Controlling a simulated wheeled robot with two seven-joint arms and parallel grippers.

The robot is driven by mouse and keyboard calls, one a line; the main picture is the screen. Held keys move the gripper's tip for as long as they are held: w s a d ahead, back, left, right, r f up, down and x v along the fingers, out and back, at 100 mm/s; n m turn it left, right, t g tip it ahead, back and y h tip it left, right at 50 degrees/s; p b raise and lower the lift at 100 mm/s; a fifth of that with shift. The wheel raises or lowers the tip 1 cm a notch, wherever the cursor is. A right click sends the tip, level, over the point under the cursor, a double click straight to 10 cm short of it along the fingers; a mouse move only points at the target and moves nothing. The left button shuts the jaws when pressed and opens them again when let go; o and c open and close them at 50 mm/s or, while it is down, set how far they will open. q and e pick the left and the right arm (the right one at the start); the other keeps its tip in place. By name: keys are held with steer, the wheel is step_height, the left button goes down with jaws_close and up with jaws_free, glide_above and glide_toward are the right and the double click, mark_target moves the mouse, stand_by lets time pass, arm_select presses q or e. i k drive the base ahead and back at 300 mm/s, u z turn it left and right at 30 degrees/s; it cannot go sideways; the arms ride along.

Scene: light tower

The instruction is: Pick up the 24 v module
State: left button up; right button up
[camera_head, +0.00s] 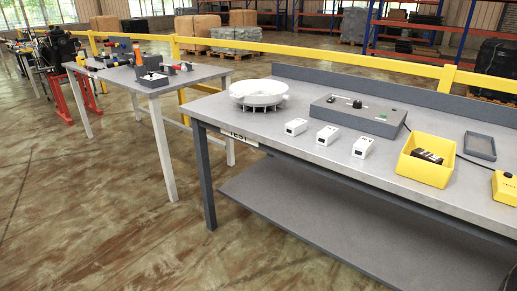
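Three small white box-shaped modules stand apart in a slanting row along the front part of the grey table (225,109): a left one (296,126), a middle one (327,136) and a right one (363,147). Each has a dark patch on its front face. Any markings are too small to read, so I cannot tell which one is the 24 v module. Neither of my grippers is in view.
A white round tray (258,93) stands left of a grey control box (355,115). A yellow bin (426,160) holds dark items. A shallow dark tray (480,146) and a yellow device (504,187) are at right. Another workbench (120,74) stands left, with open floor before it.

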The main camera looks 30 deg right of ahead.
mark_target(329, 134)
steer(key=u, duration=0.45)
steer(key=i, duration=0.75)
steer(key=z, duration=0.75)
steer(key=i, duration=1.05)
steer(key=z, duration=1.1)
